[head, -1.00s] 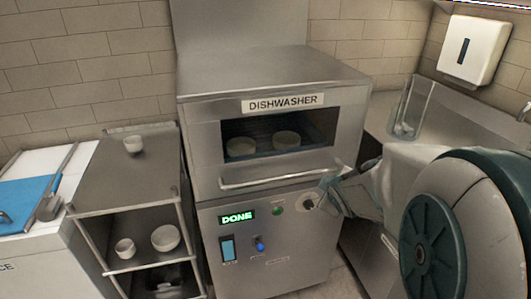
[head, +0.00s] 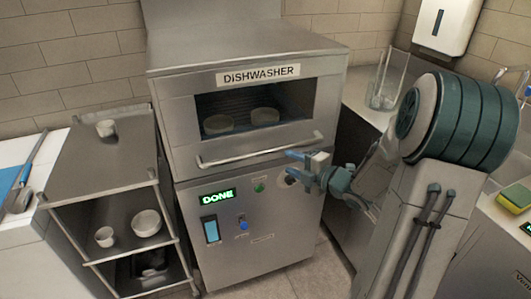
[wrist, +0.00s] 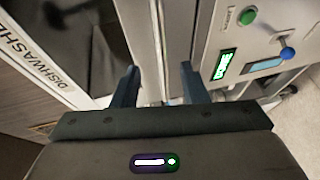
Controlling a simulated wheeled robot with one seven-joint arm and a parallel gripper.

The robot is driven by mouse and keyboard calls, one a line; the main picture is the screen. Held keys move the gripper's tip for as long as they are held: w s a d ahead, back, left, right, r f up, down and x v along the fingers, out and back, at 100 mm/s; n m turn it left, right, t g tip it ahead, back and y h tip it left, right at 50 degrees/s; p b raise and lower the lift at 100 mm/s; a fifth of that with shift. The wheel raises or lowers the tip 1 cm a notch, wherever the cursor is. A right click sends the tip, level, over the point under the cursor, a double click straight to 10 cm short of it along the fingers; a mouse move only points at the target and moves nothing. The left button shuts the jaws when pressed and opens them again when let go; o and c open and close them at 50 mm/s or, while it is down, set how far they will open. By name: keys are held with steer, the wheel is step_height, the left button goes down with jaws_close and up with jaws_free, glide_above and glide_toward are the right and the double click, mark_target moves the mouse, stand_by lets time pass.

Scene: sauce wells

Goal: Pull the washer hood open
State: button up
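The dishwasher hood (head: 180,118) is a steel box with a dark front window and a DISHWASHER label. It sits down on the lower cabinet and looks closed. Its horizontal bar handle (head: 235,156) runs along the hood's lower front edge. My gripper (head: 290,155) is at the right end of the handle, pointing toward the machine. In the wrist view my gripper's two dark fingers (wrist: 158,85) are spread apart. The handle (wrist: 157,45) shows as a pale bar running between them. I cannot tell whether either finger touches it. Bowls (head: 264,116) show through the window.
The lower panel has a green DONE display (head: 217,196), a green button (head: 259,188) and a blue knob (head: 243,224). A steel rack (head: 70,190) with bowls and cups stands at left. A counter with a glass container (head: 384,85) and a sponge (head: 516,198) is at right.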

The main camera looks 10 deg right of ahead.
mark_target(268, 153)
steer(key=x, duration=1.1)
steer(key=shift+w+a, duration=0.2)
steer(key=shift+w, duration=0.1)
steer(key=shift+c, duration=0.3)
jaws_close()
steer(key=shift+p, duration=0.3)
